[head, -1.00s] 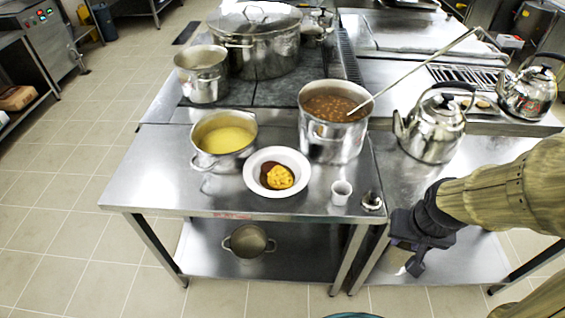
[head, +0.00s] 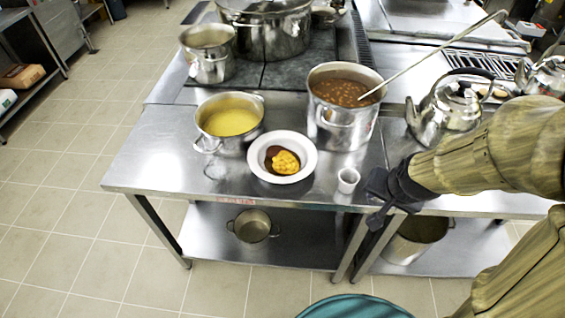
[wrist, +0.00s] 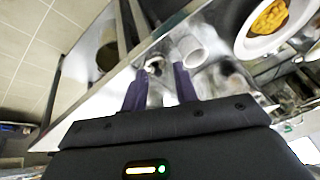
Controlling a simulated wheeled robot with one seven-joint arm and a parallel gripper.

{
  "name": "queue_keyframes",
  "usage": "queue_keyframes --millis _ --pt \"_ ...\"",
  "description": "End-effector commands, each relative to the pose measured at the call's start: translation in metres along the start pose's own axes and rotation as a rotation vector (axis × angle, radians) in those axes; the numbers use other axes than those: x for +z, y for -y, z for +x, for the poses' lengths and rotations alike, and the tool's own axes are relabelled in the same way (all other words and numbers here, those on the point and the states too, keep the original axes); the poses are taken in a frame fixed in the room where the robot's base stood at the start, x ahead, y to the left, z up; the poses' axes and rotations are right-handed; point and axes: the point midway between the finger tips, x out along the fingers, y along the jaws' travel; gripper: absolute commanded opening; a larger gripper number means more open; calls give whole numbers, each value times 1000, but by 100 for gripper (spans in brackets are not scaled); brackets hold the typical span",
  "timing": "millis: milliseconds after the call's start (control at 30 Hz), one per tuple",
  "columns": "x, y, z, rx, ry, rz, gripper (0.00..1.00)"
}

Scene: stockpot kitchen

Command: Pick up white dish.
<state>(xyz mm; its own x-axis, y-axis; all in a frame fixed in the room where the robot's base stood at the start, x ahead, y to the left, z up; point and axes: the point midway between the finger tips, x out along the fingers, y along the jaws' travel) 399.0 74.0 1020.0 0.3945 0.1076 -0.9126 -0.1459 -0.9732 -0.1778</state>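The white dish (head: 308,164) is a round, wide-rimmed plate with yellow and dark brown food in its middle. It sits flat on the steel table, left of my gripper (head: 371,201) and apart from it. In the wrist view the dish (wrist: 253,50) is at the top right, partly cut off by the frame edge. My gripper (wrist: 159,70) is open, its two dark fingers spread with nothing held between them.
A pot of yellow soup (head: 229,142) stands left of the dish, and a tall pot of beans (head: 335,128) with a ladle is behind it. A kettle (head: 446,112) is behind my arm. A small metal item (wrist: 155,65) shows between the fingers. The table's front-left is clear.

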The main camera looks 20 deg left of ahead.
Motion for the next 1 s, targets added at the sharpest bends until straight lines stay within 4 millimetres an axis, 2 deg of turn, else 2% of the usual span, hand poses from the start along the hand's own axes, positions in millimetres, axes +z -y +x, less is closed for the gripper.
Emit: queue_keyframes --millis 33,200,367,500,667,800,1000 --pt "0 22 16 -33 -31 41 29" --pt "-5 88 46 -128 -152 242 29" --pt "2 139 67 -201 -257 433 29" --pt "18 176 81 -256 -350 594 29" --pt "47 207 90 -313 -467 765 29" --pt "81 224 93 -366 -579 899 29" --pt "138 233 85 -459 -754 1056 29"
